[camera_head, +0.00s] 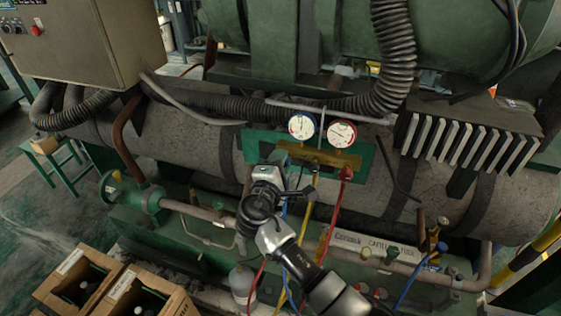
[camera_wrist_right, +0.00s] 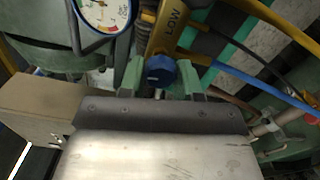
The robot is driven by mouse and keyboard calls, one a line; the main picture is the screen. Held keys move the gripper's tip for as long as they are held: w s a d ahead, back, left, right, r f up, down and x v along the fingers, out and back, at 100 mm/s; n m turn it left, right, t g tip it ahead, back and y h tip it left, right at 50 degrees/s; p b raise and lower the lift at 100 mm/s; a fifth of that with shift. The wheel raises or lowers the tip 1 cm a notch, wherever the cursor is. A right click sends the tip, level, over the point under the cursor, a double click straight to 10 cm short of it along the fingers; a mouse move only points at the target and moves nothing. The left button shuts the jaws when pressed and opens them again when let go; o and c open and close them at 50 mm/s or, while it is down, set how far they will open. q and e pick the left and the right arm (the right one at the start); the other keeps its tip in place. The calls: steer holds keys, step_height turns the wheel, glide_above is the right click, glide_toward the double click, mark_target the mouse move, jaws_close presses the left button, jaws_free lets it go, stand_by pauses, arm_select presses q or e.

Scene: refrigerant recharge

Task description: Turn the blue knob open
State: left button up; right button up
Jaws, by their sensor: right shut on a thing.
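The blue knob (camera_wrist_right: 159,71) sits at the lower end of the yellow manifold's arm marked LOW (camera_wrist_right: 172,27) in the right wrist view. My right gripper (camera_wrist_right: 160,80) has its two green fingers on either side of the knob and is shut on it. In the head view, my right gripper (camera_head: 272,172) is at the left end of the brass manifold (camera_head: 325,157), and it hides the blue knob there. The red knob (camera_head: 346,174) shows at the manifold's right end. My left gripper is in neither view.
Two gauges, blue-rimmed (camera_head: 301,126) and red-rimmed (camera_head: 341,134), stand above the manifold. A blue hose (camera_wrist_right: 240,77), yellow hose (camera_head: 306,210) and red hose (camera_head: 328,228) run close to my right arm.

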steer(key=o, duration=0.9)
